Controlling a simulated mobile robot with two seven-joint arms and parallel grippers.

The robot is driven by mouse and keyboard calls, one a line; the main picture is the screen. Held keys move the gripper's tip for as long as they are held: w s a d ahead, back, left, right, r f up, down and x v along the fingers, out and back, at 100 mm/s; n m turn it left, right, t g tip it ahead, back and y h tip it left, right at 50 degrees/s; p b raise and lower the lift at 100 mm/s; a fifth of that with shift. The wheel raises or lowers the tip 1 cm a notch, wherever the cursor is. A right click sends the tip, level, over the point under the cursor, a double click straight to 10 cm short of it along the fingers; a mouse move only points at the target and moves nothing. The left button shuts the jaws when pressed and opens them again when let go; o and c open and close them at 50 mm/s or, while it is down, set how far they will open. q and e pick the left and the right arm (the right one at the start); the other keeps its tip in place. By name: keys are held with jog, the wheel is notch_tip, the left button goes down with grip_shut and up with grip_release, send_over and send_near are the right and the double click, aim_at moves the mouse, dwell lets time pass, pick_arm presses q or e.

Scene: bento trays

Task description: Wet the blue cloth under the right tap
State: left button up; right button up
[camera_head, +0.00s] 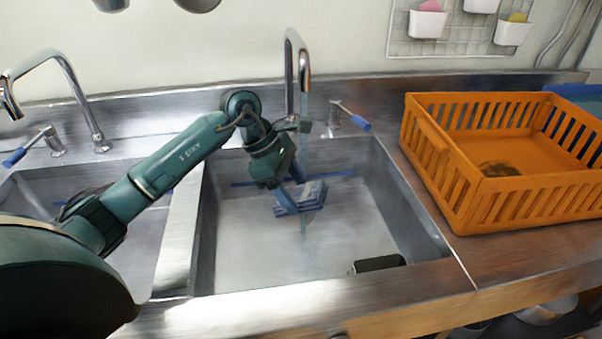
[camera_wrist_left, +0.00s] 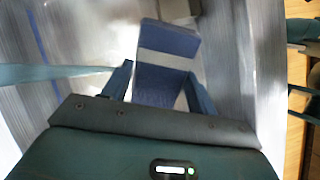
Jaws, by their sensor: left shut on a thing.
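The right tap (camera_head: 303,62) is a chrome gooseneck with a stream of water (camera_head: 304,140) falling from it into the right basin (camera_head: 260,265). The stream also shows at the left of the left wrist view (camera_wrist_left: 55,74). My left gripper (camera_head: 297,198) is shut on the blue cloth (camera_head: 311,200), a folded blue cloth with a pale band, and holds it above the basin floor. The cloth shows between the fingers in the left wrist view (camera_wrist_left: 168,52). In the head view the stream overlaps the cloth.
A tap lever with a blue handle (camera_head: 352,118) stands right of the right tap. The left tap (camera_head: 62,65) stands over the left basin (camera_head: 130,255). An orange crate (camera_head: 458,205) sits on the counter at the right. A dark object (camera_head: 379,263) lies at the basin's front.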

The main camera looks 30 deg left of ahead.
aim_at(300, 201)
pick_arm(q)
jog(key=shift+s+d+r+p, duration=0.3)
jog(key=shift+s+r+p, duration=0.05)
jog(key=shift+s+r, duration=0.3)
jog(key=shift+s+d+r+p, duration=0.25)
jog(key=shift+s+r+p, duration=0.1)
jog(key=shift+s+r, duration=0.2)
jog(key=shift+s+d+r+p, duration=0.25)
jog(key=shift+s+r, duration=0.15)
jog(key=shift+s, duration=0.15)
jog(key=shift+s+d+r+p, duration=0.1)
jog(key=shift+s+d+r, duration=0.15)
jog(key=shift+s+r, duration=0.25)
jog(key=shift+f, duration=0.1)
